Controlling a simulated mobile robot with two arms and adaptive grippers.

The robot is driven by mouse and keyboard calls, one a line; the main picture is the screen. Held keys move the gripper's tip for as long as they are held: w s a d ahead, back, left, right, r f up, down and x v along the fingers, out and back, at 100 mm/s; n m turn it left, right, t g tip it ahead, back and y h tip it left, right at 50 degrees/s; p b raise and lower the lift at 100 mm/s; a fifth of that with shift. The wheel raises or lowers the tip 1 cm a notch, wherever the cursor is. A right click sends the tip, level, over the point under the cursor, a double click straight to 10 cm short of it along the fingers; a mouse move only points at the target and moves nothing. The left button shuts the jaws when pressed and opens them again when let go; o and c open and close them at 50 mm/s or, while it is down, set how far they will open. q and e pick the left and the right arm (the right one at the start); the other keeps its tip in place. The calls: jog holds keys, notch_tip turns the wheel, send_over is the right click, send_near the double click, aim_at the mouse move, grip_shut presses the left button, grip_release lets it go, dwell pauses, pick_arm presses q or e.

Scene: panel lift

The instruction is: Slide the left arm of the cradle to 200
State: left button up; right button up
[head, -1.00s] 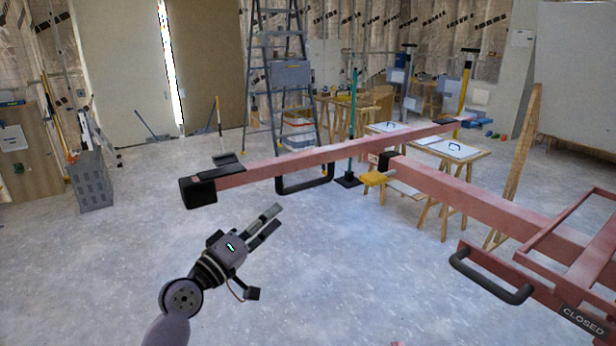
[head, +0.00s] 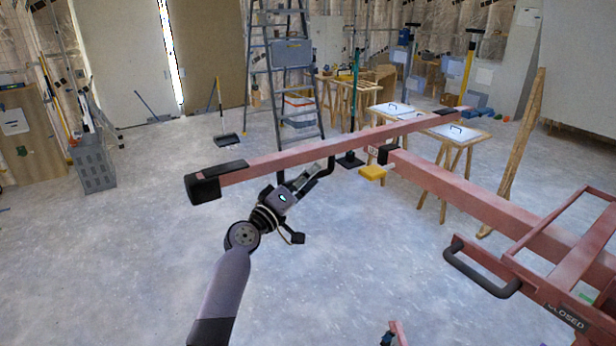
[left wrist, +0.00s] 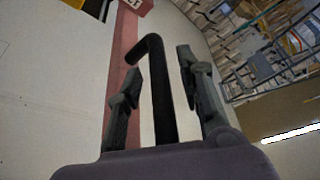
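The left arm of the cradle is a long red bar (head: 290,156) with a black end cap (head: 203,188), running across the middle of the head view. A black handle (head: 328,168) hangs under it, partly hidden by my gripper. My left gripper (head: 325,172) is at this handle. In the left wrist view, the handle (left wrist: 160,95) stands between the two spread fingers of the gripper (left wrist: 162,85), with a gap visible on each side. My right gripper is not in view.
A yellow knob (head: 372,173) sticks out below the collar. The red cradle frame (head: 560,245) with another black handle (head: 480,275) and a "CLOSED" label fills the right. Trestle tables (head: 455,133), a stepladder (head: 280,70) and a grey crate (head: 92,165) stand behind. The left floor is clear.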

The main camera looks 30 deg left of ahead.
pick_arm(q)
grip_shut()
dwell(0.3)
dwell(0.5)
